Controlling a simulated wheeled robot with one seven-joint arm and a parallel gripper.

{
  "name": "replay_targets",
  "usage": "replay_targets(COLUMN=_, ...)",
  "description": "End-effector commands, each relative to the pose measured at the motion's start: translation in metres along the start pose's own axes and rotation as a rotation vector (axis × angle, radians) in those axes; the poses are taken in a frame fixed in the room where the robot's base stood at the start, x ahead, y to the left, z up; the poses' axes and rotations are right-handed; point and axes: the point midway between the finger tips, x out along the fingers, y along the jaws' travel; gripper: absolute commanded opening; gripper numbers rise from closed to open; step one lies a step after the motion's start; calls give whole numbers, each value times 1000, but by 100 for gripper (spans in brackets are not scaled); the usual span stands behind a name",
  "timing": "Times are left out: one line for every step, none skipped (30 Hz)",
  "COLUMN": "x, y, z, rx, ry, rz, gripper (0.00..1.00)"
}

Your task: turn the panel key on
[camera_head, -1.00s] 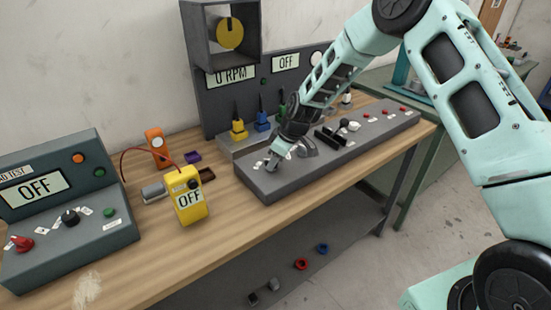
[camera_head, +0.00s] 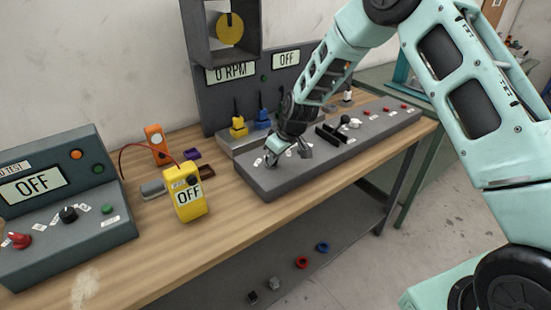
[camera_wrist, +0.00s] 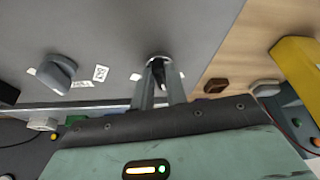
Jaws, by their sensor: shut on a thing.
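The grey console panel (camera_head: 330,170) lies along the bench, and its left end is under my gripper (camera_head: 271,160). In the wrist view my gripper (camera_wrist: 160,82) points at the panel face, with its two narrow fingers closed around the small dark panel key (camera_wrist: 161,70). The key sits in a round lock with small white labels beside it. My fingers hide most of the key, so its exact angle is hard to tell. In the head view the key is hidden behind my gripper. The upright panel's display (camera_head: 286,60) reads OFF, and the other display (camera_head: 231,73) reads 0 RPM.
A grey knob (camera_wrist: 58,73) stands beside the lock on the panel. A black handle (camera_head: 332,134) and several red buttons are farther right. A yellow meter (camera_head: 187,196) reading OFF and a separate test box (camera_head: 65,215) stand left on the bench.

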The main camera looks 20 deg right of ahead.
Motion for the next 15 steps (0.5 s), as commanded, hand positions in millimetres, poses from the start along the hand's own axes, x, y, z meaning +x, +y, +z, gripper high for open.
replay_targets(x=1, y=-2, z=0, rx=35, ry=1, rz=18, gripper=0)
replay_targets(x=1, y=-3, z=0, rx=61, ry=0, rz=28, gripper=0)
replay_targets(x=0, y=-3, z=-1, rx=95, ry=1, rz=43, gripper=0)
replay_targets(x=0, y=-4, z=-1, rx=121, ry=2, rz=54, gripper=0)
replay_targets(x=0, y=-4, z=-2, rx=147, ry=2, rz=66, gripper=0)
replay_targets(x=0, y=-5, z=-2, rx=182, ry=2, rz=80, gripper=0)
replay_targets(x=0, y=-5, z=-2, rx=209, ry=1, rz=91, gripper=0)
replay_targets(x=0, y=-6, z=-2, rx=235, ry=1, rz=102, gripper=0)
replay_targets(x=0, y=-6, z=-2, rx=270, ry=1, rz=116, gripper=0)
replay_targets(x=-1, y=-7, z=-2, rx=296, ry=1, rz=127, gripper=0)
replay_targets(x=-1, y=-7, z=-3, rx=322, ry=1, rz=138, gripper=0)
replay_targets(x=-1, y=-8, z=-3, rx=356, ry=2, rz=152, gripper=0)
replay_targets(x=-1, y=-8, z=-3, rx=381, ry=2, rz=162, gripper=0)
replay_targets(x=-1, y=-8, z=-4, rx=405, ry=2, rz=173, gripper=0)
replay_targets(x=-1, y=-8, z=-4, rx=437, ry=2, rz=186, gripper=0)
